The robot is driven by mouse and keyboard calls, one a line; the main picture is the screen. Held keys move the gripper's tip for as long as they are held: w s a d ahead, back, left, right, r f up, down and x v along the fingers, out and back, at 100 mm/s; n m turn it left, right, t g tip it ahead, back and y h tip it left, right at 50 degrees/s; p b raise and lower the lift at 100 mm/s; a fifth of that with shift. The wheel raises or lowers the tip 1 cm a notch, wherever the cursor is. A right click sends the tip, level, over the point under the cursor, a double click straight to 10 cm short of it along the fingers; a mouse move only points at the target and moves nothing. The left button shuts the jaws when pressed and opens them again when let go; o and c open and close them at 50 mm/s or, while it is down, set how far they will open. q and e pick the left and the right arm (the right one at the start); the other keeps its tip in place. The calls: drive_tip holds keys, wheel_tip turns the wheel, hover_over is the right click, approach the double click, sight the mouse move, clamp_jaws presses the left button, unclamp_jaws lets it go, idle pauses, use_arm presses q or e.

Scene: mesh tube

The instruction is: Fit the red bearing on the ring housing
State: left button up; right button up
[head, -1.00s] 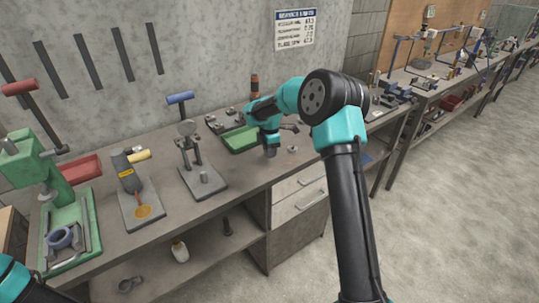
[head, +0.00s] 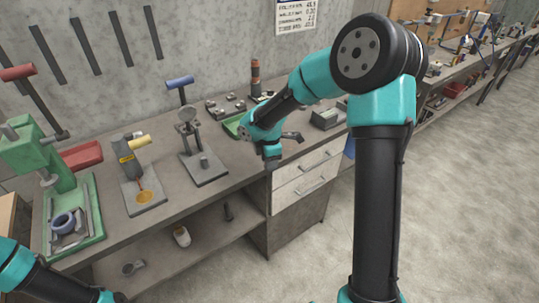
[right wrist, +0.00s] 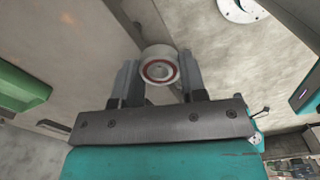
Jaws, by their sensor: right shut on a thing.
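My right gripper (head: 271,161) is over the front edge of the bench in the head view. In the right wrist view my right gripper (right wrist: 158,78) is shut on a short pale metal bearing with a red ring in its face, the red bearing (right wrist: 160,66), held between the two fingertips. In the head view the bearing cannot be made out. A blue ring-shaped part (head: 63,222), possibly the ring housing, sits on the green press (head: 90,233) at the far left. My left arm shows at the lower left; its gripper is out of frame.
A grey press with a blue handle (head: 181,82) and a plate with a yellow-handled tool (head: 139,142) stand between the green press and my right gripper. A red tray (head: 82,156) is at the back left. A green tray (head: 232,124) is partly behind my right arm.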

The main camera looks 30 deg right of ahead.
drive_tip(key=shift+a, duration=0.1)
idle(0.5)
drive_tip(key=w+a+r+m, duration=0.2)
drive_tip(key=a+r+m, duration=1)
drive_tip(key=r+m, duration=0.3)
drive_tip(key=shift+a+r+m, duration=0.25)
drive_tip(key=shift+r+m, duration=0.15)
drive_tip(key=shift+w, duration=0.1)
